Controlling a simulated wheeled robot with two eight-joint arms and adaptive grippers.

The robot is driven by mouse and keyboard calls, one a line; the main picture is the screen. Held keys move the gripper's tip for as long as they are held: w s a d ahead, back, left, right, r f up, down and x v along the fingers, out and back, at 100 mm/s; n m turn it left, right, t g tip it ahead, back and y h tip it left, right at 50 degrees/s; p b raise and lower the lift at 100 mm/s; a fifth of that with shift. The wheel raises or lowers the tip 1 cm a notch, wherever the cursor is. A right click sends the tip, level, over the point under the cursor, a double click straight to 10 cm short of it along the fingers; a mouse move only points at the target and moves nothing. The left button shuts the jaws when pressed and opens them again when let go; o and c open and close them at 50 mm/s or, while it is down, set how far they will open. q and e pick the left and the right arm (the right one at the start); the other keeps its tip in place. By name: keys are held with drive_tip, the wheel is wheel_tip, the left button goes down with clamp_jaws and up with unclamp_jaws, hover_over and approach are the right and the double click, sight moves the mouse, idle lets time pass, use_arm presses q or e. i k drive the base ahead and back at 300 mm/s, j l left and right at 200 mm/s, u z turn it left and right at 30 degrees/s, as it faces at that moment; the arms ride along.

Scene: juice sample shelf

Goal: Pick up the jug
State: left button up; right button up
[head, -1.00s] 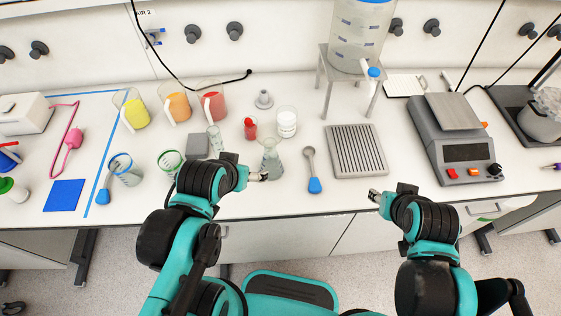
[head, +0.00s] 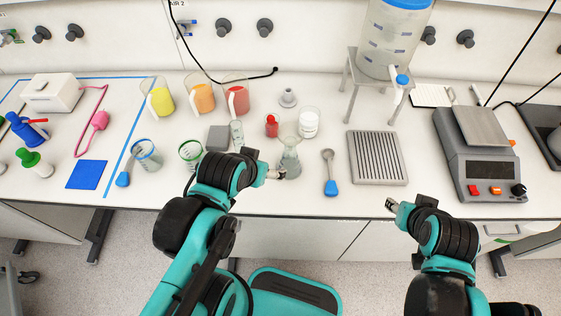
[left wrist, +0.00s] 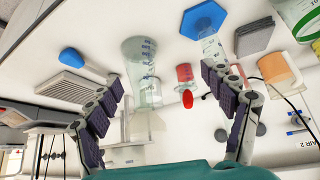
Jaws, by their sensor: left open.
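Three jugs stand at the back left of the bench in the head view: one with yellow liquid (head: 159,99), one with orange (head: 202,98) and one with red (head: 236,97). The orange one also shows in the left wrist view (left wrist: 275,68). My left gripper (head: 279,173) is open, in front of the jugs and beside a clear conical flask (head: 290,160). In the left wrist view, the flask (left wrist: 140,62) appears between the spread fingers (left wrist: 160,78); contact cannot be told. My right gripper (head: 391,204) is over the bench's front edge, apart from the jugs; its jaw state is unclear.
A red-capped bottle (head: 271,127), a white tub (head: 309,122), a grey block (head: 218,138) and a green-ringed beaker (head: 191,153) crowd the left gripper. A blue-handled spoon (head: 330,175), a ribbed tray (head: 378,158) and a scale (head: 482,170) stand to the right.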

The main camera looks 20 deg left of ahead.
sight(235, 85)
drive_tip(key=l+u, duration=0.15)
drive_tip(key=l, duration=0.25)
drive_tip(key=k+l+u, duration=0.15)
drive_tip(key=l, duration=0.2)
drive_tip(key=l+u, duration=0.15)
drive_tip(key=l, duration=0.25)
drive_tip(key=k+l+u, duration=0.15)
drive_tip(key=l, duration=0.2)
